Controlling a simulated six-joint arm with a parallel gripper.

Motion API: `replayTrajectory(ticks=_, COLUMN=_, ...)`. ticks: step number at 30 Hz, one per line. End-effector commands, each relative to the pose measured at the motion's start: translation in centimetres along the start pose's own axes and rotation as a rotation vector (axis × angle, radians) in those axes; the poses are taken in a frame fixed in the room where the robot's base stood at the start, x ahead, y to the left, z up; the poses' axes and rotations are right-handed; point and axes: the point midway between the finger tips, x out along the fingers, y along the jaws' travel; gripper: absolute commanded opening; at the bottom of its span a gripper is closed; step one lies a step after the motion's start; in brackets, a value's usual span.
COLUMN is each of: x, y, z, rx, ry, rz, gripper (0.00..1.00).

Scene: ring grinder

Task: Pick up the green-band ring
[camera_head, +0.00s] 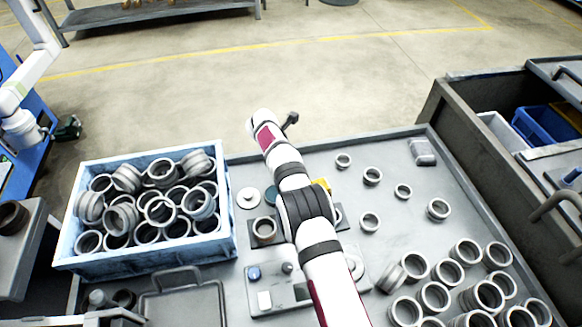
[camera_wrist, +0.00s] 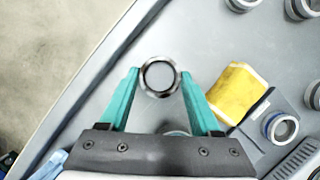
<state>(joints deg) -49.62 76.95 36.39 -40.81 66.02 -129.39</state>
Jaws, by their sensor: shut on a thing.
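In the wrist view, my gripper (camera_wrist: 160,82) has its two teal fingers on either side of a grey metal ring (camera_wrist: 160,64). The ring sits between the fingertips with its round opening facing the camera. No green band shows on it from this angle. In the head view, my arm crosses the middle of the table and I cannot make out the fingertips or the held ring. The wrist view shows a light grey tabletop (camera_wrist: 125,45) behind the ring; its height above the table is unclear.
A pale blue crate (camera_head: 150,262) full of rings stands left. Several loose rings (camera_head: 435,297) crowd the right front.

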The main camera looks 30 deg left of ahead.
Motion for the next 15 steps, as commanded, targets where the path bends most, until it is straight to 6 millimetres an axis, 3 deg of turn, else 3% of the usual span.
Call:
replayTrajectory(ticks=1, x=0.0, y=0.0, z=0.0, rx=0.0, ry=0.0, rz=0.0, gripper=0.12)
replayTrajectory(ticks=3, x=0.0, y=0.0, z=0.0, rx=0.0, ry=-0.001, rz=0.001, gripper=0.02)
replayTrajectory(ticks=11, x=-0.3, y=0.0, z=0.2, rx=0.0, ry=-0.001, rz=0.001, gripper=0.02)
replayTrajectory(ticks=15, x=-2.0, y=0.1, z=0.9, rx=0.0, ry=-0.002, rz=0.002, gripper=0.02)
